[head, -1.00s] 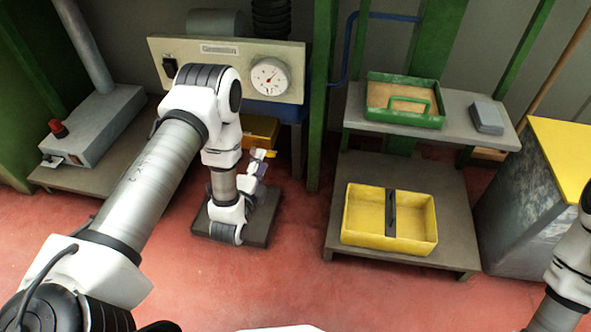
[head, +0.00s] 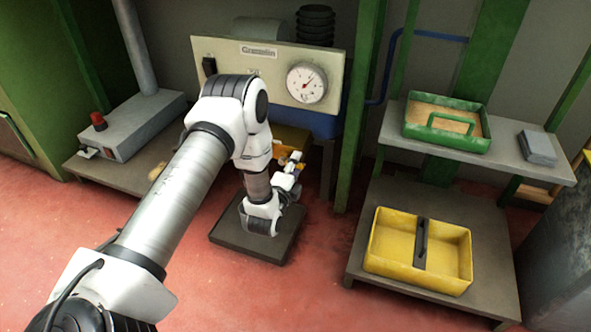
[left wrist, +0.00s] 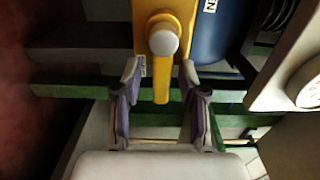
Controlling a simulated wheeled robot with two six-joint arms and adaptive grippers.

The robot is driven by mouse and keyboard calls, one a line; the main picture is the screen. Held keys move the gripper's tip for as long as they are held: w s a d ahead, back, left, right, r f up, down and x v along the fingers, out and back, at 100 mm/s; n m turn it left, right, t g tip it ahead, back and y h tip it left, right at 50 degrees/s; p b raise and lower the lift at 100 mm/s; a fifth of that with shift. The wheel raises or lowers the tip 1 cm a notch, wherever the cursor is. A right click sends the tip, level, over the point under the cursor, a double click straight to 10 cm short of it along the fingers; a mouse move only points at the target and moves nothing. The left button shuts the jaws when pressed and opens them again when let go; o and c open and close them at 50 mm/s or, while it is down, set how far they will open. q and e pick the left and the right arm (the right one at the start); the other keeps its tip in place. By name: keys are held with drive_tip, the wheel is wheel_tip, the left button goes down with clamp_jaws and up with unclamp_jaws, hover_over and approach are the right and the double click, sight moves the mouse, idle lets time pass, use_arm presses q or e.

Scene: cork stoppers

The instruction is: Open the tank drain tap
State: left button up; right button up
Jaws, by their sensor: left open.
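In the left wrist view the tap shows as a yellow lever (left wrist: 161,88) hanging down below a round grey knob (left wrist: 163,41), in front of a yellow body. The blue tank (left wrist: 220,38) is behind it to the right. My left gripper (left wrist: 160,70) is open, with one finger on each side of the lever. I see gaps between the fingers and the lever; whether they differ in depth I cannot tell. In the head view my left gripper (head: 293,163) is beside the yellow part under the blue tank (head: 322,122); my arm hides much of the tap there. My right gripper is out of view.
A panel with a gauge (head: 306,83) stands above the tank. A dark slab (head: 232,238) lies on the red floor below my left gripper. A green post (head: 357,120) rises to the right. A shelf holds a green tray (head: 416,133) above a yellow tray (head: 376,240).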

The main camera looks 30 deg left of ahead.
use_arm(q)
clamp_jaws()
drive_tip(key=shift+r, duration=0.1)
drive_tip(key=shift+r+n+p, duration=0.3)
drive_tip(key=shift+n+p, duration=0.2)
drive_tip(key=shift+p, duration=0.45)
drive_tip(key=n+p, duration=0.1)
drive_tip(key=p, duration=0.1)
drive_tip(key=r+n+p, duration=0.1)
drive_tip(key=n+p, duration=0.1)
drive_tip(key=shift+a+r+n+p, duration=0.15)
drive_tip(key=shift+r+n+p, duration=0.05)
drive_tip(key=shift+n+p, duration=0.1)
drive_tip(key=shift+s+a+r+n+p, duration=0.1)
drive_tip(key=shift+a+r+n+p, duration=0.05)
drive_tip(key=shift+n+p, duration=0.65)
drive_tip(key=shift+a+r+n+p, duration=0.1)
drive_tip(key=shift+a+n+p, duration=0.05)
drive_tip(key=shift+n+p, duration=0.65)
